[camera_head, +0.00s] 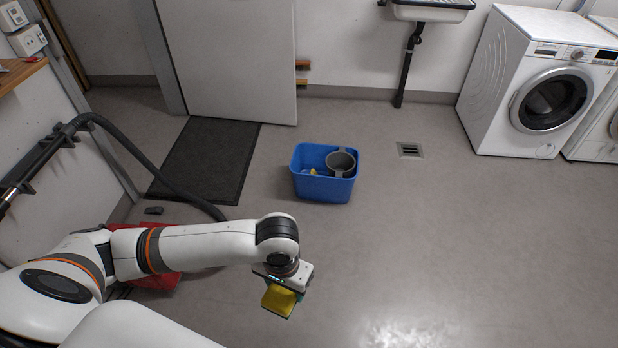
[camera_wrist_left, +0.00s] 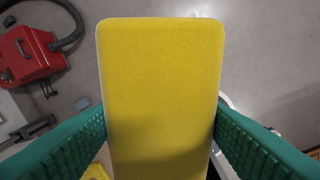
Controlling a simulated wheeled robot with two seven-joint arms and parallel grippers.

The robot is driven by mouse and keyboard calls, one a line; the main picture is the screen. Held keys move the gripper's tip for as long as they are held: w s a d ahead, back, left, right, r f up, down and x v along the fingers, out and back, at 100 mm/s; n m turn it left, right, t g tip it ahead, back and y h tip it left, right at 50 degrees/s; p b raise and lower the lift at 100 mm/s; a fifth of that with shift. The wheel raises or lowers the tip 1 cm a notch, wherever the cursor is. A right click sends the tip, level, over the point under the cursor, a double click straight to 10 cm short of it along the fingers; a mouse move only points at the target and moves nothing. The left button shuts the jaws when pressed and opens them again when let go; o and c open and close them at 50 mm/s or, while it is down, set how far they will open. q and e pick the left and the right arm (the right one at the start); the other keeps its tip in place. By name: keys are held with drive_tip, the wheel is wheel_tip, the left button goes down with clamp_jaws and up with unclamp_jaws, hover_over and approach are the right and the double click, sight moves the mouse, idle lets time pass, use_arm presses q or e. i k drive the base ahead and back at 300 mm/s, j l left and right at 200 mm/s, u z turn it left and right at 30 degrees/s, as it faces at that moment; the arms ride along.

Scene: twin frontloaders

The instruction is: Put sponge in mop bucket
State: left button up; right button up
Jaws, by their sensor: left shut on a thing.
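The yellow sponge (camera_head: 279,299) is held in my left gripper (camera_head: 283,286), above the floor in the lower middle of the head view. In the left wrist view the sponge (camera_wrist_left: 160,95) fills the middle, with the green fingers (camera_wrist_left: 160,135) pressed on its two sides. The blue mop bucket (camera_head: 322,188) stands on the floor beyond the gripper, a little to its right and apart from it. A grey wringer cup (camera_head: 341,162) sits in its right side, and small yellow and blue items lie in its left side. My right gripper is not in view.
A red vacuum cleaner (camera_head: 160,281) with a black hose (camera_head: 165,180) lies on the left, partly behind my arm. A dark mat (camera_head: 205,158) lies before the door. A washing machine (camera_head: 540,85) stands at the far right. The floor right of the bucket is clear.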

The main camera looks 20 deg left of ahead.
sight(324, 174)
drive_tip(key=i+j, duration=0.35)
drive_tip(key=i, duration=0.2)
drive_tip(key=i+j, duration=0.35)
drive_tip(key=i, duration=0.15)
drive_tip(key=i+j+u, duration=0.1)
drive_tip(key=i+j, duration=0.3)
drive_tip(key=i, duration=0.15)
drive_tip(key=i+j, duration=0.3)
drive_tip(key=i, duration=0.2)
drive_tip(key=i+j, duration=0.3)
drive_tip(key=i, duration=0.25)
